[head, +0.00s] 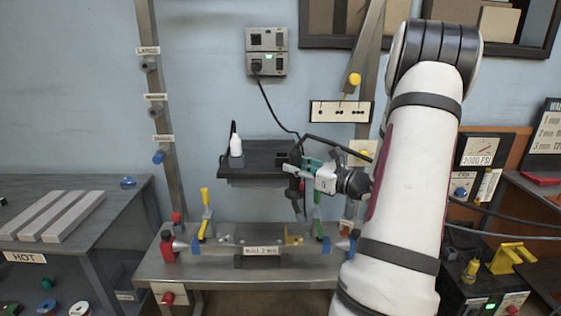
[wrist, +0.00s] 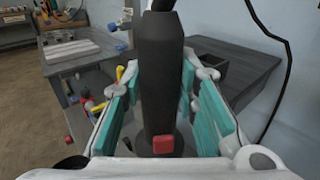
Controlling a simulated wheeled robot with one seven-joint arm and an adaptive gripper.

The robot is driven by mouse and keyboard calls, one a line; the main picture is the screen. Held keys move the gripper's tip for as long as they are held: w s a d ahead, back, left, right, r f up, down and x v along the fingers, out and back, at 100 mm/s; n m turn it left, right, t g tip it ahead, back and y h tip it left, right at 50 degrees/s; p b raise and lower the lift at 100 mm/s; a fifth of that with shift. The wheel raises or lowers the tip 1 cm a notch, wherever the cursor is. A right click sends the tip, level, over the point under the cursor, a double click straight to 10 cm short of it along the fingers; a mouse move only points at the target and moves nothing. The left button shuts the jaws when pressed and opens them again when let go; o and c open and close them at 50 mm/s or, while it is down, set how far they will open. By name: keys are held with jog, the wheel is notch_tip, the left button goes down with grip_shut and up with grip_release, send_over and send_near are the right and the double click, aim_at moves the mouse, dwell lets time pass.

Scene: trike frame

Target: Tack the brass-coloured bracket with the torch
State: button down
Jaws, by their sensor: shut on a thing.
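My gripper (head: 306,172) is shut on the dark torch (head: 298,182), above the right half of the workbench. In the wrist view the torch's black body (wrist: 160,75), with a red button, stands between the teal finger pads of my gripper (wrist: 160,88). The small brass-coloured bracket (head: 293,237) is on the bench fixture, right of a label plate, below my gripper and apart from the torch. A long grey tube (head: 215,247) lies across the fixture. The bracket cannot be made out in the wrist view.
A dark wall shelf (head: 250,175) with a white bottle (head: 236,146) is behind my gripper. A black cord runs from the wall outlet (head: 267,64) towards the torch. Yellow-handled (head: 204,197) and green clamps rise from the bench. A table (head: 60,240) with grey bars marked HOT stands left.

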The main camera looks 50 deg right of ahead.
aim_at(302, 188)
jog(key=shift+w, duration=0.35)
jog(key=shift+w+f+b, duration=0.1)
jog(key=shift+f+b, duration=0.65)
jog(key=shift+f, duration=0.1)
notch_tip(302, 188, down, 4)
jog(key=b, duration=0.2)
jog(key=shift+r+b, duration=0.15)
jog(key=shift+b, duration=0.25)
jog(key=shift+s+f, duration=0.2)
jog(key=shift+f, duration=0.4)
dwell(1.3)
jog(key=shift+r, duration=0.15)
jog(key=shift+r+p, duration=2.6)
jog(key=shift+r, duration=0.9)
